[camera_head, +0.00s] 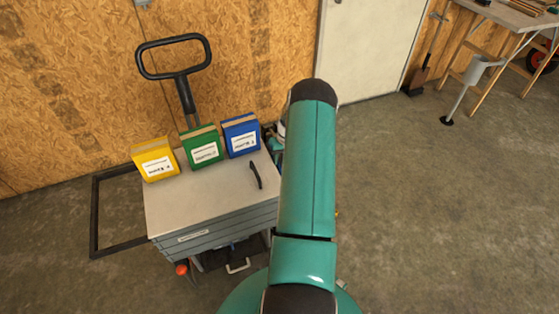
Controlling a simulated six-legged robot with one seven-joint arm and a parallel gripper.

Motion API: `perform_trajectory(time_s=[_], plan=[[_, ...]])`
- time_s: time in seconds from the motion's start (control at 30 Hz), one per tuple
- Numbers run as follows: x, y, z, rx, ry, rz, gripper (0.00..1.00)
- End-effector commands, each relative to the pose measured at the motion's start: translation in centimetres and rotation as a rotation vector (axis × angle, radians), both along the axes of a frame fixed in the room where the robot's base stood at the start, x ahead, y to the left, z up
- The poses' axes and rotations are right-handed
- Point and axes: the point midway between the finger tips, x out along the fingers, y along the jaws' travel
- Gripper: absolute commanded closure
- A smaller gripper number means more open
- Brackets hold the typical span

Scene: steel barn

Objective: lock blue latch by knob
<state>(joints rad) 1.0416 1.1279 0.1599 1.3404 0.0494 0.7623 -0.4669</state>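A grey cart or chest (205,212) stands left of my teal arm. A black handle (256,175) stands up on the right part of the cart's top. A red knob (182,269) shows low at the cart's front left. My arm hides the area right of the cart. My gripper is not visible; small teal and white parts show just past the cart's right edge, too covered to identify.
A yellow box (155,159) and a green box (202,147) stand beside the blue box. A black push handle (174,58) rises behind them. A black frame (95,215) lies left. The right floor is clear.

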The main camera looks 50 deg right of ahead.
Motion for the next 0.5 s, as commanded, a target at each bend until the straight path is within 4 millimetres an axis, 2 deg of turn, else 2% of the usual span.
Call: perform_trajectory(time_s=[0.1,0.37,0.5], plan=[[0.1,0.12,-0.71,-0.001,0.0,0.0,0.77],[0.12,0.13,-0.81,-0.001,-0.001,0.001,0.77],[0.11,0.13,-0.81,-0.001,-0.001,0.001,1.0]])
